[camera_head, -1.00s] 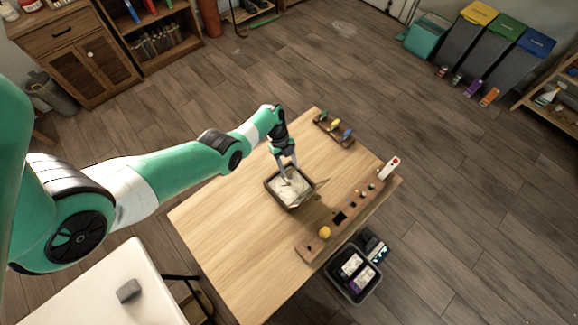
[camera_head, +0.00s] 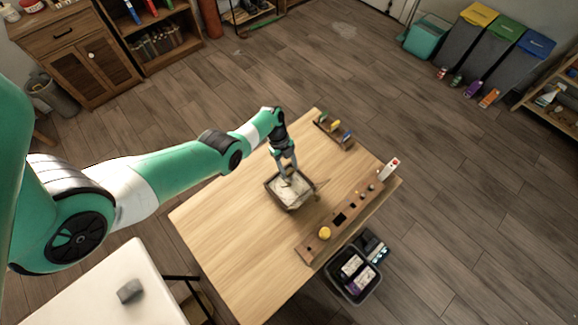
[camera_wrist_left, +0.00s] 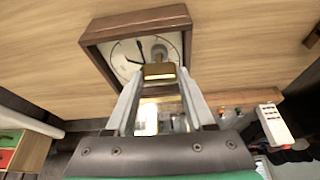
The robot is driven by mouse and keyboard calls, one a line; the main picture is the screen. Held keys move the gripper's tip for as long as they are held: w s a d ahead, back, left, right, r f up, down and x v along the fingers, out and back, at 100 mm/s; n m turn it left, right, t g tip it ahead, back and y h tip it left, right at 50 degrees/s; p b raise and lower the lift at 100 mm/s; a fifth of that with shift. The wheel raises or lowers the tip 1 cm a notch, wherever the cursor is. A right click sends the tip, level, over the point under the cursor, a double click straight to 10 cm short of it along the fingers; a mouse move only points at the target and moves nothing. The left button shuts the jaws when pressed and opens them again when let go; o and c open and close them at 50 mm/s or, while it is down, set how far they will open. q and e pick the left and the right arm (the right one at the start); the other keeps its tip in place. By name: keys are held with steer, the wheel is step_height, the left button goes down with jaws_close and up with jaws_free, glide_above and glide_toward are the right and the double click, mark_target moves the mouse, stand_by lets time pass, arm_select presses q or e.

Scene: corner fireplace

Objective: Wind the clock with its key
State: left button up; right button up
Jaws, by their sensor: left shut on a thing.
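The clock (camera_head: 291,203) lies on the wooden table, a dark wooden square frame around a pale dial. Its dial (camera_wrist_left: 128,58) and frame (camera_wrist_left: 137,22) show large in the left wrist view. My left gripper (camera_head: 287,180) reaches down over the dial. In the left wrist view my left gripper (camera_wrist_left: 159,78) is shut on a brass key (camera_wrist_left: 159,71), whose grip lies between the fingertips. The key stands at the dial, below a round metal part; how deep it sits is hidden. My right gripper is not in view.
A wooden strip (camera_head: 315,243) with a yellow knob and small parts runs along the table's right side. A small rack (camera_head: 333,131) stands at the far edge. A black bin (camera_head: 353,280) is beside the table. The table's left and near parts (camera_head: 225,235) are clear.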

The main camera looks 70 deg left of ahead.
arm_select(q)
steer(key=shift+r+p, duration=2.5)
steer(key=shift+p, duration=0.05)
